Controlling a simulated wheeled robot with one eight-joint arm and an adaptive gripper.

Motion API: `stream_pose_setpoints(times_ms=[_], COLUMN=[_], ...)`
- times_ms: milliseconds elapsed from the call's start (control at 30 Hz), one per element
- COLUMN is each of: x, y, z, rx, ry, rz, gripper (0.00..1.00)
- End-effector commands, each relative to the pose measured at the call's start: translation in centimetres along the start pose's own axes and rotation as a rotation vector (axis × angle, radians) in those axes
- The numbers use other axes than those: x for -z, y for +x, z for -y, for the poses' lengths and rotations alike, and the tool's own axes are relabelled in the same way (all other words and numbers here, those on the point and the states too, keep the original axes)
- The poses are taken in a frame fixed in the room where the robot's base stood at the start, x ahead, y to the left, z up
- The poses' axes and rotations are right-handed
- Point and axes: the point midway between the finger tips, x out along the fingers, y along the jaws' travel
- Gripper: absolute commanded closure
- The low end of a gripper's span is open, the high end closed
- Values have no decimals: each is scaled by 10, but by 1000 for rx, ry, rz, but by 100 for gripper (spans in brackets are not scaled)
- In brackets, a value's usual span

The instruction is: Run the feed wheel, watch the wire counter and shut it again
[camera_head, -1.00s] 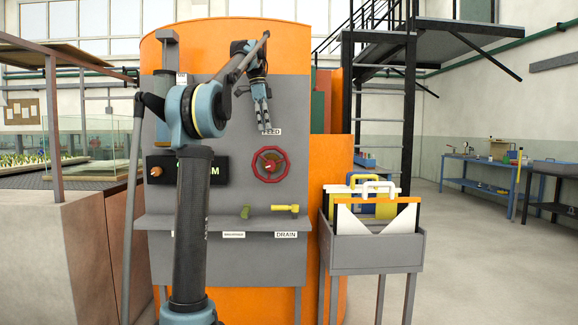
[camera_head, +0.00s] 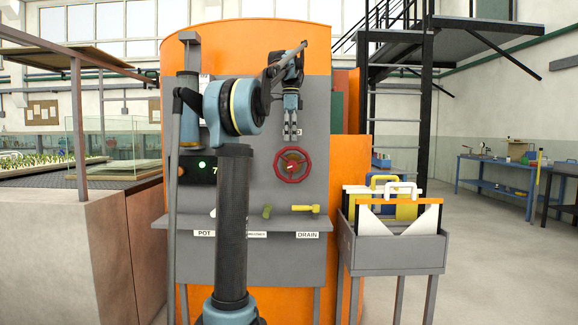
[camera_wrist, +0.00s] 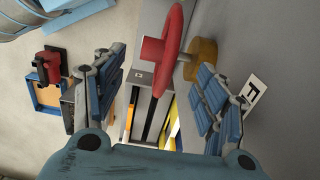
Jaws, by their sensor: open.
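The red feed wheel (camera_head: 293,165) stands on the grey panel, with a hub at its middle. It also shows edge-on in the wrist view (camera_wrist: 173,42), with a brass-coloured part behind it. My gripper (camera_head: 291,134) points down just above the wheel, over the feed label. In the wrist view my gripper (camera_wrist: 158,95) is open, its blue-padded fingers wide apart. The wheel lies past the fingertips, nearer the right finger, and nothing is held. The black counter display (camera_head: 200,170) shows a green light and a "7"; my arm hides the rest.
A yellow drain lever (camera_head: 306,209) and a green lever (camera_head: 266,211) sit below the wheel above a grey shelf. A grey rack (camera_head: 397,245) with handled boards stands at the right. The glass tank (camera_head: 120,140) is at the left.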

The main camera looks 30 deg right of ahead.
Motion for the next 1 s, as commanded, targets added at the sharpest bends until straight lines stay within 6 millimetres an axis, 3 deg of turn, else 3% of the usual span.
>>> stream_pose_setpoints(times_ms=[600, 1000], x=[0, 0], y=[92, 109], z=[0, 0], rx=[0, 0], ry=[0, 0], rz=[0, 0], gripper=[34, 34])
